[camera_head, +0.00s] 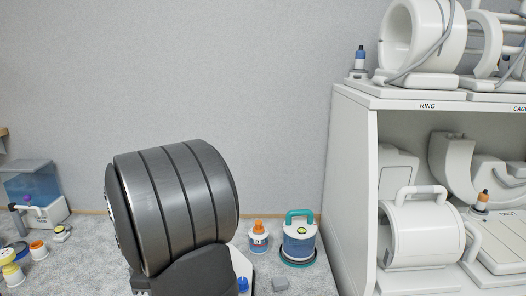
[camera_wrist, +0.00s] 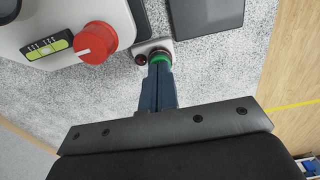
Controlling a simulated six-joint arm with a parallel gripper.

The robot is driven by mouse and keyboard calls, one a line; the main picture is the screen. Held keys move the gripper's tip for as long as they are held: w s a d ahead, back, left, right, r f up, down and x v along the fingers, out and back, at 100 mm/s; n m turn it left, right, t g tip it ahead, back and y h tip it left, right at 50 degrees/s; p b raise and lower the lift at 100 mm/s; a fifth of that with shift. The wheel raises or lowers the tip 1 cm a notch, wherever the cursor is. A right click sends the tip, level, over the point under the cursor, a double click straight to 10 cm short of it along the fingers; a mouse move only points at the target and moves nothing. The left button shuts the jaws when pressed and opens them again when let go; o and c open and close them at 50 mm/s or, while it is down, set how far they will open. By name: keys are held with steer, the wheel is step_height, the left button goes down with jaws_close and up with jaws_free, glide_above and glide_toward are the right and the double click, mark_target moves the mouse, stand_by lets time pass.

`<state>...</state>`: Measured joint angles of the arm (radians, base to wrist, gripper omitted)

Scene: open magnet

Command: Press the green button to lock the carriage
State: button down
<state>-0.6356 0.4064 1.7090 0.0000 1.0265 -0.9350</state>
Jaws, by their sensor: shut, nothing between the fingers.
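In the wrist view, the green button (camera_wrist: 161,56) sits on a small grey box (camera_wrist: 150,46) beside a small dark red round part (camera_wrist: 141,59). My gripper (camera_wrist: 159,68) is shut and empty, with its blue fingers held together. The fingertips are right at the near edge of the green button and cover part of it. I cannot tell whether they touch it or whether it is pressed in. The head view shows neither the button nor the fingertips. I cannot make out the carriage for certain.
A white housing with a red knob (camera_wrist: 97,42) and a yellow-green level display (camera_wrist: 47,46) is left of the button. A dark flat panel (camera_wrist: 206,30) is to its right. In the head view, a white shelf (camera_head: 352,190) stands right, near an orange-capped bottle (camera_head: 258,240) and teal-handled container (camera_head: 299,242).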

steer(key=shift+f, duration=0.25)
steer(key=shift+r, duration=3.55)
steer(key=shift+f, duration=3.5)
step_height(320, 180, up, 17)
step_height(320, 180, down, 6)
steer(key=shift+r, duration=0.15)
